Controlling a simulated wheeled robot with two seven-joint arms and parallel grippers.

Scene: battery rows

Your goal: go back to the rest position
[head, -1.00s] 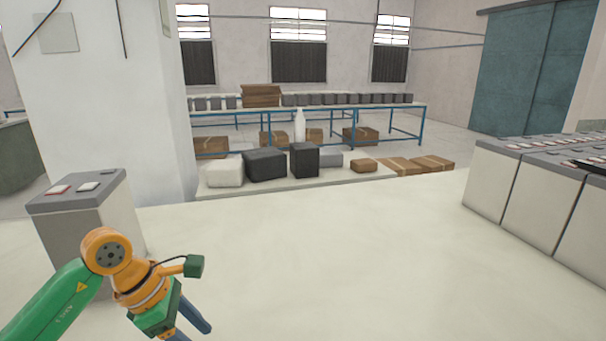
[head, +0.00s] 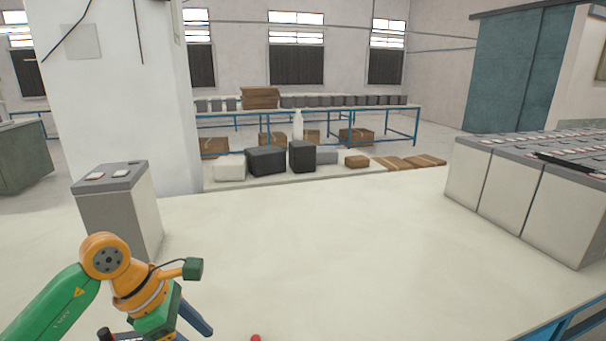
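My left gripper (head: 192,322) hangs at the lower left on the green and orange arm. One blue finger shows plainly and points down. The fingertips run toward the bottom edge, and I cannot see whether the fingers are apart. I see nothing held in it. My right arm and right gripper are out of view.
Rows of batteries (head: 530,185) stand at the right, with a dark bar on top. The pale surface (head: 330,240) between is clear. A small red thing (head: 256,338) shows at the bottom edge. A blue frame (head: 572,328) shows at lower right. A white pillar (head: 115,90) stands at left.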

